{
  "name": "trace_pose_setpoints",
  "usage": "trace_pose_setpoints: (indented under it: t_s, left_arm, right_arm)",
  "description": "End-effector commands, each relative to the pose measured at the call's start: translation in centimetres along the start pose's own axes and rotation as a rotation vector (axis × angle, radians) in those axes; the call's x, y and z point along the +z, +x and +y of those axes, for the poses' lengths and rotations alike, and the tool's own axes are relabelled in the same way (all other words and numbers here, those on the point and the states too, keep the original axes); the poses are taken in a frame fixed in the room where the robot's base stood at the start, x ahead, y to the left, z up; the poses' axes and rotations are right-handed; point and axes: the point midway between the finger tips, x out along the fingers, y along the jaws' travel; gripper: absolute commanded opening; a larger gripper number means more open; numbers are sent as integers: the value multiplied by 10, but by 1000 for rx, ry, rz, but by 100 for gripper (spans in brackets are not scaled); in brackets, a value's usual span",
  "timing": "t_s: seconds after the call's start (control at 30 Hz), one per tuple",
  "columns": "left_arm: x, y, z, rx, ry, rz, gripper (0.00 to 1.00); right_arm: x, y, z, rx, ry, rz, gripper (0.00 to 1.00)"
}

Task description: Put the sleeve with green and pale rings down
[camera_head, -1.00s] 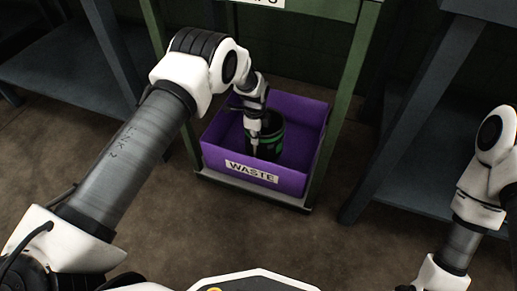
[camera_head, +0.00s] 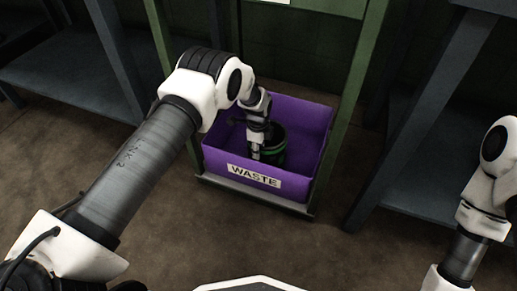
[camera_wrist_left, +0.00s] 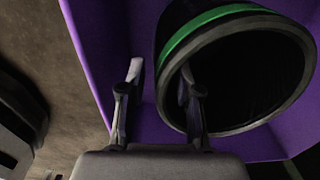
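The sleeve (camera_head: 278,151) is dark with green bands and stands in the purple waste box (camera_head: 312,165). The wrist view shows its round open mouth, a green ring and a dull grey rim (camera_wrist_left: 228,128); I cannot make out pale rings clearly. My left gripper (camera_head: 256,150) reaches down into the box at the sleeve's near left side. In the wrist view its fingers (camera_wrist_left: 160,95) are apart, one outside the sleeve and one over the mouth, with purple showing between the outer finger and the wall. My right gripper is out of view.
The box's front bears a WASTE label (camera_head: 254,175), and the box sits on a low shelf between green posts (camera_head: 357,85). Blue-grey shelving (camera_head: 430,165) stands at both sides. The brown floor (camera_head: 220,235) in front is clear.

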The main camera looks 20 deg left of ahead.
Motion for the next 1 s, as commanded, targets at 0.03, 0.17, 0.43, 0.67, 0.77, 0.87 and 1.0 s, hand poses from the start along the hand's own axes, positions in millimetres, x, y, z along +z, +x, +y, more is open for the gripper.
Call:
trace_pose_setpoints:
  t_s: [0.03, 0.17, 0.43, 0.67, 0.77, 0.87, 1.0]
  left_arm:
    - [0, -5, 0, -1, 0, 0, 33]
    - [0, -29, -1, -1, 0, 0, 33]
    - [0, -99, -1, -2, 1, 0, 33]
    - [0, -122, 0, 0, 1, 0, 33]
    - [0, -122, 0, 1, 0, 0, 33]
    - [1, -117, 4, 3, -19, 0, 33]
    - [9, -72, 58, 18, -249, -4, 33]
  right_arm:
    - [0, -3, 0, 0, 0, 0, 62]
    - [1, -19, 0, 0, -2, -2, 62]
    - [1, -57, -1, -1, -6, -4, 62]
    - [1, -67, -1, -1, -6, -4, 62]
    - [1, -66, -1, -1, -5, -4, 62]
    - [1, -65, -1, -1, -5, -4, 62]
    - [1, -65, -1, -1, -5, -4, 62]
